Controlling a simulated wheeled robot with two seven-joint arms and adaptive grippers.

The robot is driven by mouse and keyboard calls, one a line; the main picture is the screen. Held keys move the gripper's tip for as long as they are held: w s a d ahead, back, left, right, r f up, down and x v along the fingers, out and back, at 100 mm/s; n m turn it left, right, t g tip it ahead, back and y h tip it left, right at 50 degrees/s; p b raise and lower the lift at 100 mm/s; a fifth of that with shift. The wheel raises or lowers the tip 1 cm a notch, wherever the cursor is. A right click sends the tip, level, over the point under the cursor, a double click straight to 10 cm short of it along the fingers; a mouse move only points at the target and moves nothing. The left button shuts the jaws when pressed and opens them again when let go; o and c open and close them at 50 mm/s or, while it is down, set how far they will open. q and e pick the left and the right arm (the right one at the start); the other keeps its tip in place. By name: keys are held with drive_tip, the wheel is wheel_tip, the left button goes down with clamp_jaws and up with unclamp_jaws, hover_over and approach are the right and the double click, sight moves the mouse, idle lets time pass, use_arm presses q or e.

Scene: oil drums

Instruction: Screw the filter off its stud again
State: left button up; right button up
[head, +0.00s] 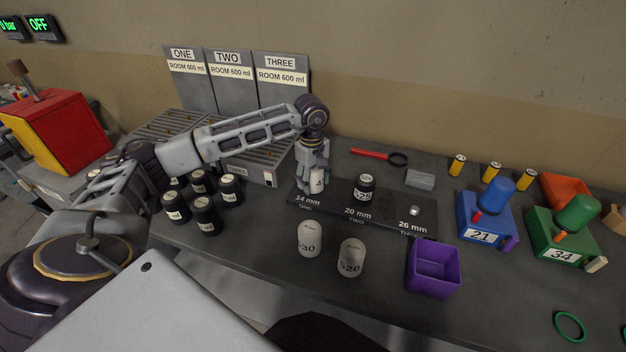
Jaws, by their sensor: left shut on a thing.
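A dark plate (337,208) on the bench is marked 14 mm ONE, 20 mm TWO and 26 mm THREE. My left gripper (314,175) points down at the 14 mm place and is shut on a white filter (317,183). The gripper hides part of this filter and its stud. A bare stud (414,210) shows at the 26 mm place. Two white filters, one marked 30 (310,239) and one marked 20 (351,257), stand in front of the plate. My right gripper is not in view.
Several black containers (205,213) stand left of the plate. A purple bin (433,268) is at the front right. Blue (484,218) and green (559,236) blocks stand further right. A red-handled tool (371,153) and a grey block (420,179) lie behind the plate.

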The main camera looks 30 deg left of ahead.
use_arm(q)
drive_tip(key=c, duration=0.3)
drive_tip(key=shift+n, duration=0.3)
drive_tip(key=shift+s+n, duration=0.15)
drive_tip(key=shift+n, duration=2.25)
drive_tip(key=shift+f+n, duration=0.1)
drive_tip(key=shift+n, duration=0.4)
drive_tip(key=shift+s+n, duration=0.1)
drive_tip(key=shift+n, duration=0.3)
drive_tip(key=shift+d+n, duration=0.1)
drive_tip(key=shift+n, duration=1.2)
drive_tip(key=shift+s+n, duration=0.1)
drive_tip(key=shift+n, duration=1.4)
